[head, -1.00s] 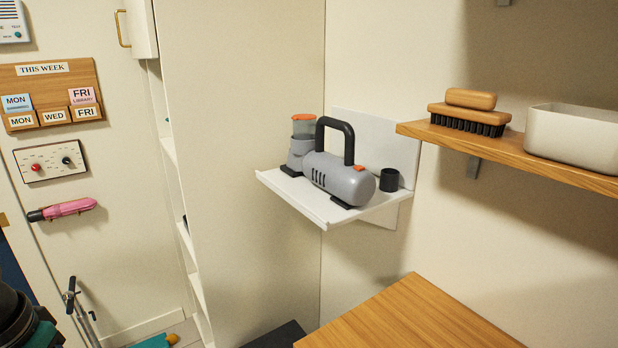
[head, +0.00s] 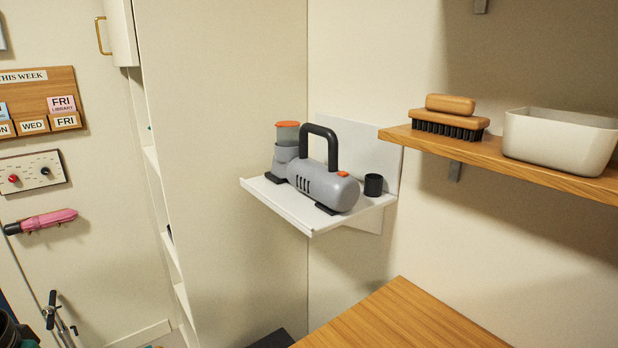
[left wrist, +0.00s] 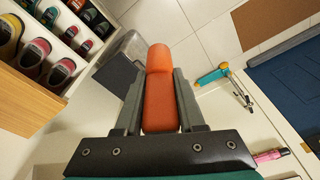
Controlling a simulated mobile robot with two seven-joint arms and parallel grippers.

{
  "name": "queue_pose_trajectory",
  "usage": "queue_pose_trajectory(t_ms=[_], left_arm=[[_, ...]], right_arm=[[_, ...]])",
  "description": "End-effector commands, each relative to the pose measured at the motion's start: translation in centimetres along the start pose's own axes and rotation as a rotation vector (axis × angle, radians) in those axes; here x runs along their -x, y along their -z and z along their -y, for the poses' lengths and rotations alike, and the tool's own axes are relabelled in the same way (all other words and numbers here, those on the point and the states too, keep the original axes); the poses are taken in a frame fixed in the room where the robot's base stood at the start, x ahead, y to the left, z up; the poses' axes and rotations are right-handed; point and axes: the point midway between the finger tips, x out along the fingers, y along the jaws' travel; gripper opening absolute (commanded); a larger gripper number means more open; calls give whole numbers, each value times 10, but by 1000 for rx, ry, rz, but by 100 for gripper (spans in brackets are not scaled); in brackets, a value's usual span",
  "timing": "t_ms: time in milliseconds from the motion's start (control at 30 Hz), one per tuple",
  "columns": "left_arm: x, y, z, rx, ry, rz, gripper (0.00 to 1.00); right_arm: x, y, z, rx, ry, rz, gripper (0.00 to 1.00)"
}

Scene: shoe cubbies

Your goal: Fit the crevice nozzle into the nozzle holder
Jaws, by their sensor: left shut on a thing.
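An orange piece, which I take to be the crevice nozzle (left wrist: 160,58), is clamped between the two dark fingers of my left gripper (left wrist: 161,76) in the left wrist view. Its rounded far end sticks out past the fingertips. In the head view a white wall shelf (head: 290,220) carries a grey handheld vacuum (head: 325,186) with a black handle. A small black cup, apparently the nozzle holder (head: 373,185), stands on the shelf to the right of the vacuum. The nozzle does not show in the head view. My right gripper is in neither view.
A wooden shelf (head: 500,156) on the right bears a brush (head: 450,117) and a white bin (head: 560,141). A wooden top (head: 405,320) lies below. Shoes (left wrist: 35,55) fill cubbies in the left wrist view.

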Motion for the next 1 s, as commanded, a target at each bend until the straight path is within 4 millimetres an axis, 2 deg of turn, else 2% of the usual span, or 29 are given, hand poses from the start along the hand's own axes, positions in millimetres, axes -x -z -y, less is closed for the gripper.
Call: queue_pose_trajectory(t_ms=[233, 467, 800, 1000], left_arm=[[-12, 4, -46, -2, -11, -5, 0], [-14, 12, -99, -28, -13, -6, 0], [4, 25, -177, -116, -21, -6, 0], [18, 30, -204, -153, -24, -3, 0]], right_arm=[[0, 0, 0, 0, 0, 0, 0], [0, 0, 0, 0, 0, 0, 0], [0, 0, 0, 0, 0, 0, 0], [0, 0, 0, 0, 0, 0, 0]])
